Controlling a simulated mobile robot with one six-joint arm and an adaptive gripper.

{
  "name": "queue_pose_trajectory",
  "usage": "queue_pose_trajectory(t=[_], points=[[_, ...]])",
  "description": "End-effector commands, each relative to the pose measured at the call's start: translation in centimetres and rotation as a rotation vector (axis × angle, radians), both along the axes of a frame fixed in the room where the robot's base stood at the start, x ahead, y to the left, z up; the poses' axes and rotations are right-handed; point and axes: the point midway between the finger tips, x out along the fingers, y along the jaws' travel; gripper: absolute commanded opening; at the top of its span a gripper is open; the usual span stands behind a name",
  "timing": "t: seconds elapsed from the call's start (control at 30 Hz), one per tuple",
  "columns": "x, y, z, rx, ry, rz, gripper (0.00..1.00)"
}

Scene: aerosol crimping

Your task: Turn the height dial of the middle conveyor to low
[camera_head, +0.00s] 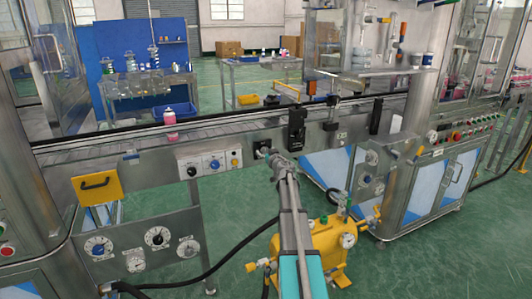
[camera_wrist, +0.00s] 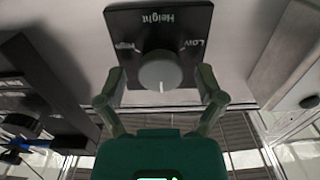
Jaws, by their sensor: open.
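The height dial (camera_wrist: 160,70) is a round grey knob on a black plate (camera_wrist: 188,24) marked Height, with Low at the right and High at the left in the wrist view. A pale mark on the knob points down in that view, away from the word Height. My gripper (camera_wrist: 161,80) is open, its two fingers on the left and right of the knob, apart from it as far as I can see. In the head view my gripper (camera_head: 272,155) is at the small black dial plate (camera_head: 263,148) on the conveyor's front side, and hides part of it.
The conveyor (camera_head: 140,160) runs across the view, with a pink can (camera_head: 168,118) on it. A panel with several knobs (camera_head: 210,162) is left of my gripper. A black bracket (camera_head: 297,127) stands close on the right. A yellow tank (camera_head: 318,243) is below my arm.

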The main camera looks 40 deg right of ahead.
Motion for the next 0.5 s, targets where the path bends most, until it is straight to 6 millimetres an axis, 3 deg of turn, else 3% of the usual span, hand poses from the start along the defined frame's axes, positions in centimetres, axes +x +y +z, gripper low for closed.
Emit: queue_pose_trajectory(t=[0.3,0.5], points=[[0.11,0.0,0.0,0.0,0.0,0.0,0.87],[0.1,0.01,0.0,0.0,0.0,0.0,0.5]])
